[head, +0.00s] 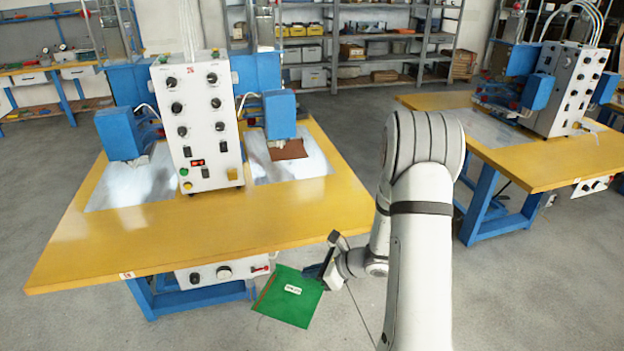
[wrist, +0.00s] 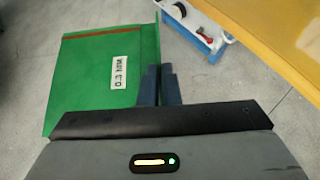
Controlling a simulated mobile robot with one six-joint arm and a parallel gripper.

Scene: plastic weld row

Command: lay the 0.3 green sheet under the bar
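The green sheet (head: 288,308) has a white label, which reads 0.3 upside down in the wrist view, and a brown stripe near one edge. It hangs in front of the near table's front edge. My gripper (head: 325,262) is at its right edge; in the wrist view the fingers (wrist: 160,85) are close together on the sheet's edge (wrist: 85,80). The near machine has two blue heads over light plates, left (head: 122,133) and right (head: 279,115). A brown piece (head: 288,149) lies by the right head. The bars are too small to make out clearly.
The yellow table (head: 215,222) has a bare front strip and a control panel (head: 225,272) under its edge. A second yellow table (head: 525,160) with a similar machine stands at the right. Shelves (head: 350,50) line the back. Grey floor between the tables is clear.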

